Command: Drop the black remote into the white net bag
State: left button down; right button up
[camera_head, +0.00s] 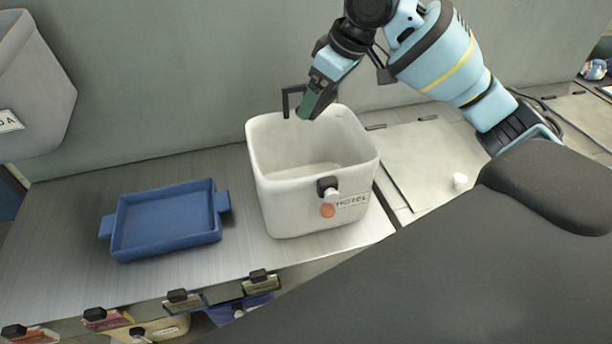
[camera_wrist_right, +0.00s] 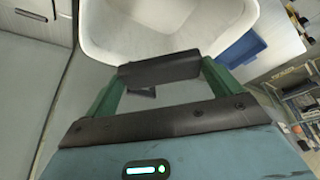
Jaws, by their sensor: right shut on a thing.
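The white bag (camera_head: 285,205) stands open at the top on the metal counter, with "HOTEL" and an orange dot on its front. Its pale wall also shows in the right wrist view (camera_wrist_right: 130,38). My right gripper (camera_head: 308,104) is at the bag's back rim, pointing down. In the right wrist view its green fingers are apart, with the black remote (camera_wrist_right: 160,70) held across between them. In the head view a black angular shape shows beside the fingers; I cannot tell how much of it is the remote. My left gripper is out of view.
A blue tray (camera_head: 165,222) lies empty on the counter left of the bag. A grey bin (camera_head: 35,85) is at the upper left. Several black clips with tags line the counter's front edge.

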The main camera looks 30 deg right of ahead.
jog(key=o, duration=0.7)
jog(key=shift+r, duration=0.1)
jog(key=shift+v, duration=3.85)
jog(key=shift+s, duration=0.1)
